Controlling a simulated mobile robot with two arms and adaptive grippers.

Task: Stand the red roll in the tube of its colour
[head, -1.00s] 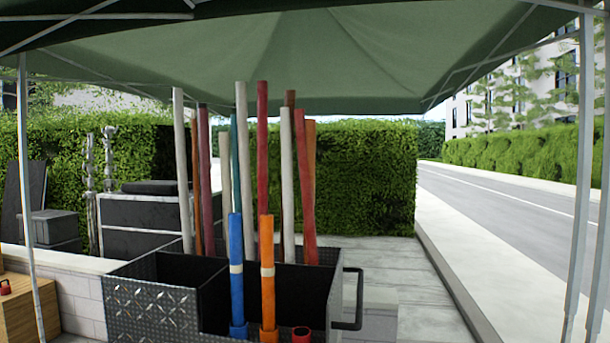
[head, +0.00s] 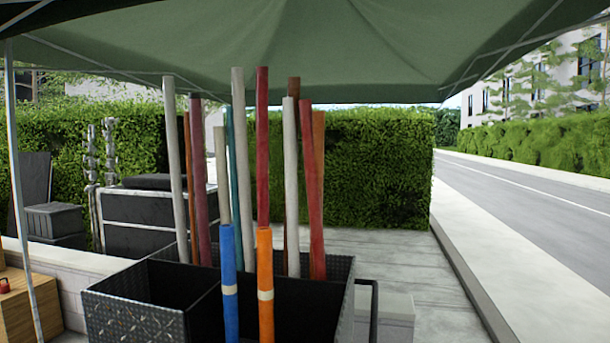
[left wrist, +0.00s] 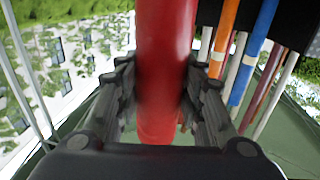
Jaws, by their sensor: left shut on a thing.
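In the left wrist view a thick red roll (left wrist: 165,40) runs up and down the middle of the picture. My left gripper (left wrist: 160,85) is shut on it, with one dark jaw on each side. In the head view neither gripper shows, and I cannot make out the held roll. The red tube is below the head view's lower edge now.
A blue roll (head: 229,270) and an orange roll (head: 265,260) stand upright at the dark metal bin (head: 135,318); their lower ends are cut off. Several long rolls stand behind them, including a red one (head: 262,150). A hedge (head: 375,180) is behind. Paving at right is clear.

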